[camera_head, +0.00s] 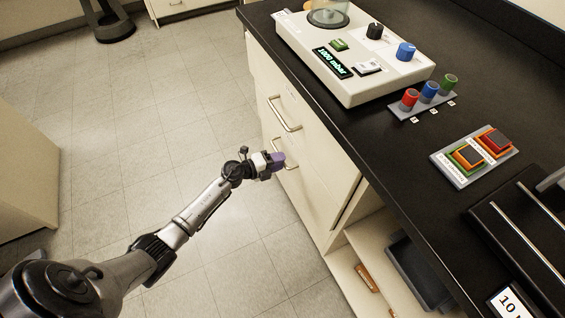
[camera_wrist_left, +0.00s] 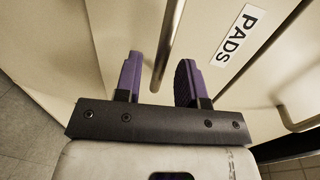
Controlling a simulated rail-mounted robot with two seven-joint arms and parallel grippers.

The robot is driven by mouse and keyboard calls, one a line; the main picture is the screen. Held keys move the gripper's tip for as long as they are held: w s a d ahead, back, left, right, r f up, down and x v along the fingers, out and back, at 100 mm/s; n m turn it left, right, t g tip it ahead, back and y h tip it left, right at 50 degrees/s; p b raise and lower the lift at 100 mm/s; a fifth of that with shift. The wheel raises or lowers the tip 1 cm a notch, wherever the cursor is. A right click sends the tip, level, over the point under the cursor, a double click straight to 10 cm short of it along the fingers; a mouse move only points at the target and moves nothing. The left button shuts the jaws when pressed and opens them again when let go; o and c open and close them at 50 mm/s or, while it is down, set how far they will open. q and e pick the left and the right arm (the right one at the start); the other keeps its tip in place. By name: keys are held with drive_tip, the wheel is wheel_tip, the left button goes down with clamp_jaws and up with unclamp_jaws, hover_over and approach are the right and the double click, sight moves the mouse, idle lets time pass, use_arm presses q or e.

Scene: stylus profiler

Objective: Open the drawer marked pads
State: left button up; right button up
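The drawer marked PADS (camera_wrist_left: 215,75) fills the middle of the left wrist view, its white label (camera_wrist_left: 238,36) right of a metal bar handle (camera_wrist_left: 170,40). My left gripper (camera_wrist_left: 160,70) has its purple fingers apart, one on each side of this handle in the picture. I see no contact; how deep the handle sits between them is unclear. In the head view my left gripper (camera_head: 279,160) is at the cabinet front, by the lower drawer handle (camera_head: 291,163), which it partly hides. The label is not readable there. The drawer looks shut. My right gripper is out of view.
Another drawer handle (camera_head: 284,114) is above; a second handle (camera_wrist_left: 292,122) shows at the wrist view's right. The black countertop (camera_head: 340,125) overhangs the cabinet and carries a white instrument (camera_head: 350,90). An open shelf with a grey bin (camera_head: 415,272) is at lower right. The floor (camera_head: 165,130) in front is clear.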

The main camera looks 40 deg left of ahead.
use_arm(q)
drive_tip(key=shift+x, duration=0.85)
clamp_jaws()
